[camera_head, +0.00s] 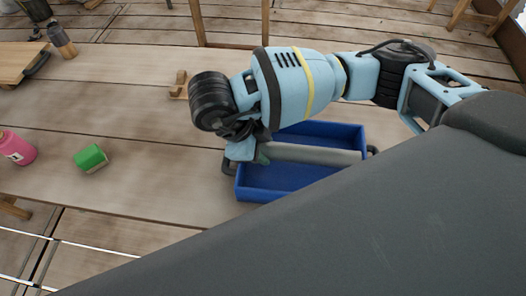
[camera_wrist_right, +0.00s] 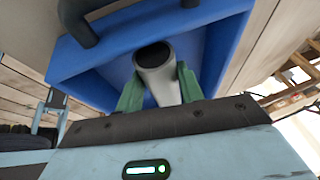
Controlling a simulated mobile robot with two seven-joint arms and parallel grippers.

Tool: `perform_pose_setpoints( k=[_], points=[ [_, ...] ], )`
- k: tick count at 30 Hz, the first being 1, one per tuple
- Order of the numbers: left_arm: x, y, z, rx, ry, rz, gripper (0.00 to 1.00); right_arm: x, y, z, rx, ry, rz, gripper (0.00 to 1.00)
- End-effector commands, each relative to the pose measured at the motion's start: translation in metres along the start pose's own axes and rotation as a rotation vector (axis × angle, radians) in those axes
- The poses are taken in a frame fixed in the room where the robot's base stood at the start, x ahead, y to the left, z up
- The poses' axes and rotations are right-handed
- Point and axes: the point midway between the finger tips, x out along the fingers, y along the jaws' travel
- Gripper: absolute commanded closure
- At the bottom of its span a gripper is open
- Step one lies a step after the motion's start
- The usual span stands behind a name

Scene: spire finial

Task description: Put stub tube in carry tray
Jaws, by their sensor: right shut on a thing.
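The stub tube (camera_head: 315,154) is a pale grey cylinder lying across the blue carry tray (camera_head: 272,190) in the head view. My right gripper (camera_head: 258,155) is shut on the tube near its left end. In the right wrist view, the green fingers of the right gripper (camera_wrist_right: 160,92) close on both sides of the stub tube (camera_wrist_right: 158,77), whose dark open end shows. The tube is within the outline of the carry tray (camera_wrist_right: 100,53). I cannot tell whether it touches the tray floor. My left gripper is not in view.
A green block (camera_head: 90,158) and a pink bottle (camera_head: 17,148) stand on the wooden table (camera_head: 130,120) at the left. A small wooden piece (camera_head: 179,85) lies behind my right gripper. A wooden board (camera_head: 18,62) and a grey bottle (camera_head: 61,41) are at the far left.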

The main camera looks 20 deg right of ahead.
Motion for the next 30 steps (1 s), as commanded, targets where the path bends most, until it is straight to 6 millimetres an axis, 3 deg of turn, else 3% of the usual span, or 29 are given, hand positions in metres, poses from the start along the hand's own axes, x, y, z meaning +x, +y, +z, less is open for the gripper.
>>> perform_pose_setpoints(
  k=[7,14,15,19,30],
  points=[
    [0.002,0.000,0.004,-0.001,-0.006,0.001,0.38,0.029,0.007,0.011,-0.001,0.004,0.002,0.95],
    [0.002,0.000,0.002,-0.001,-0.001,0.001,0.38,0.031,0.007,0.013,-0.001,0.001,0.000,0.95],
    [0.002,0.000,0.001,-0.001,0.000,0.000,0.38,0.031,0.007,0.013,-0.001,0.001,0.001,0.58],
    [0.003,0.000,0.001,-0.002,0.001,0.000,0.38,0.031,0.007,0.013,-0.001,0.001,0.001,0.41],
    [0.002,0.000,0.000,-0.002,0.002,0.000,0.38,0.026,0.007,0.013,0.000,0.000,0.000,0.41]
  ],
)
